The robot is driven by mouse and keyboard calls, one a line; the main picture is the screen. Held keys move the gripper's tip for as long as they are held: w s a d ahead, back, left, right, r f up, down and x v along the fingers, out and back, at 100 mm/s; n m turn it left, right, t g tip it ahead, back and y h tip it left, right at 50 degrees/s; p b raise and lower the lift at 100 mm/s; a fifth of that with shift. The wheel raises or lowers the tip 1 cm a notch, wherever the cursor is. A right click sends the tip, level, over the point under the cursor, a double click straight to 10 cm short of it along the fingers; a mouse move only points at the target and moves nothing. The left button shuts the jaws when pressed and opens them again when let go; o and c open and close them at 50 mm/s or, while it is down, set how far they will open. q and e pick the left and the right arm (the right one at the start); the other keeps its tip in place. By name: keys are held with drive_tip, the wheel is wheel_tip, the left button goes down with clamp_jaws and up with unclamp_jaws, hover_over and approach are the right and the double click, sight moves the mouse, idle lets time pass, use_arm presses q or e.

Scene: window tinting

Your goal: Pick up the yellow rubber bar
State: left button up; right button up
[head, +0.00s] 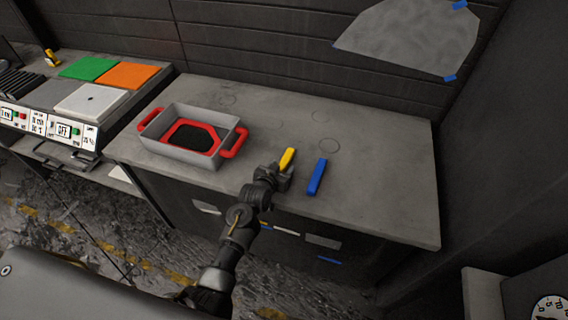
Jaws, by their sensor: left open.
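The yellow rubber bar (288,158) lies on the grey counter, left of a blue bar (317,177). My left gripper (283,170) is at the near end of the yellow bar, with its jaws open. The far part of the bar shows past the fingers; its near end is hidden by the gripper. I cannot tell whether the fingers touch it. My right gripper is not in view.
A grey bin (212,119) with red handles stands left on the counter (380,170). Green (88,68) and orange (128,75) squares lie on the unit at the left. The counter's right side is clear. A dark wall rises behind.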

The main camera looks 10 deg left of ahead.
use_arm(q)
drive_tip(key=c, duration=1)
drive_tip(key=shift+c, duration=0.2)
